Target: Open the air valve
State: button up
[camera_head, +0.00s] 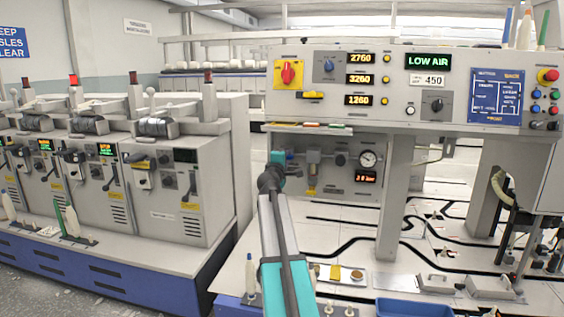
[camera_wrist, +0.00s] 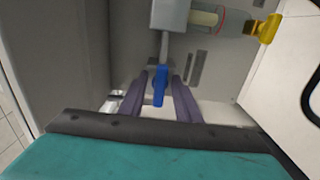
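The air valve's blue lever handle (camera_wrist: 159,88) hangs straight down from a grey fitting block (camera_wrist: 170,14) in the wrist view. My gripper (camera_wrist: 161,80) is open, with one dark finger on each side of the handle. Gaps show between the handle and both fingers, so it does not look gripped. In the head view my arm covers the valve and the fingers. The air panel (camera_head: 345,183) there carries a filter unit (camera_head: 313,160) and a round gauge (camera_head: 368,158). A display (camera_head: 428,61) above reads LOW AIR.
A clear filter bowl with a yellow end (camera_wrist: 268,28) lies close to the right of the valve in the wrist view. The control console (camera_head: 300,105) overhangs the panel. A grey post (camera_head: 395,210) stands to the right. A blue tray (camera_head: 412,307) sits at the front.

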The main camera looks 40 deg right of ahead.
jog(key=shift+a, duration=0.15)
jog(key=p+v, duration=0.1)
jog(key=v, duration=1.2)
jog(key=shift+s+a, duration=0.2)
jog(key=shift+a, duration=0.1)
dwell(0.4)
dwell(0.5)
